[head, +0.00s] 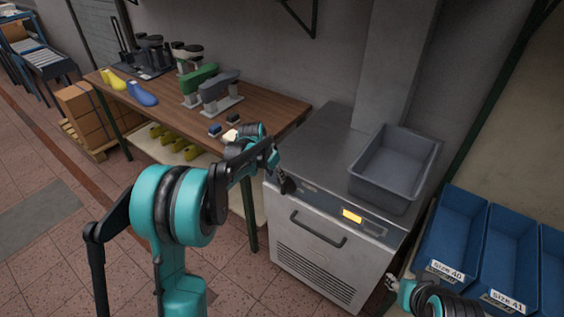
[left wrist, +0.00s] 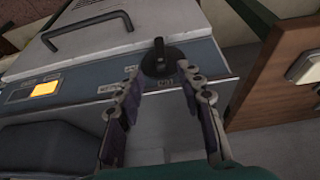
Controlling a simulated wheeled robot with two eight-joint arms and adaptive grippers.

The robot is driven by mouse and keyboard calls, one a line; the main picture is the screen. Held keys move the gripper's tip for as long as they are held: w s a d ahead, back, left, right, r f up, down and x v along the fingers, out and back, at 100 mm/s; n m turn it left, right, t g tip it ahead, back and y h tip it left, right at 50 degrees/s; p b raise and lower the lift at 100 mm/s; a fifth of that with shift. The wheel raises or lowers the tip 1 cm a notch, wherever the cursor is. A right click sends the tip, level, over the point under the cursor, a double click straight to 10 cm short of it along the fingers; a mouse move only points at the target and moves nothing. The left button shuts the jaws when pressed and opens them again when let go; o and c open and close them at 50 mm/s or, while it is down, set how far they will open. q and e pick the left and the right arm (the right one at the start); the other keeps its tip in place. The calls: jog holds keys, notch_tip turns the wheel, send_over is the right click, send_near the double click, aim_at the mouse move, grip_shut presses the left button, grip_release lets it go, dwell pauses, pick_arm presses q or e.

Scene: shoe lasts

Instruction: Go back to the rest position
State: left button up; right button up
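My left gripper (head: 284,182) is at the left end of the metal cabinet's front control panel (head: 330,207). In the left wrist view the two fingers of the left gripper (left wrist: 160,78) are spread apart with nothing held between them. A black knob (left wrist: 160,60) on the panel shows just beyond the fingertips, in line with the gap. I cannot tell whether a finger touches it. My right arm shows at the bottom right edge. Its gripper (head: 392,284) is small and partly cut off, so its opening is unclear.
A grey bin (head: 394,165) stands on the cabinet. A yellow-lit display (head: 352,215) and a handle (head: 317,230) are on its front. Blue size-labelled bins (head: 452,235) are at right. A wooden workbench (head: 270,112) holds shoe lasts and fixtures. Open floor lies at left.

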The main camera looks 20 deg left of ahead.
pick_arm(q)
jog(key=shift+r, duration=0.1)
jog(key=s+d+r+n+t, duration=0.1)
jog(key=s+d+r, duration=0.1)
jog(key=s+r, duration=0.45)
jog(key=s+d+r+n, duration=0.1)
jog(key=s+r, duration=0.2)
jog(key=s, duration=0.6)
jog(key=s+d+f+n+t+y, duration=0.1)
jog(key=s+f+n+t, duration=0.1)
jog(key=s, duration=1.5)
jog(key=shift+d+y, duration=0.3)
jog(key=shift+d, duration=0.05)
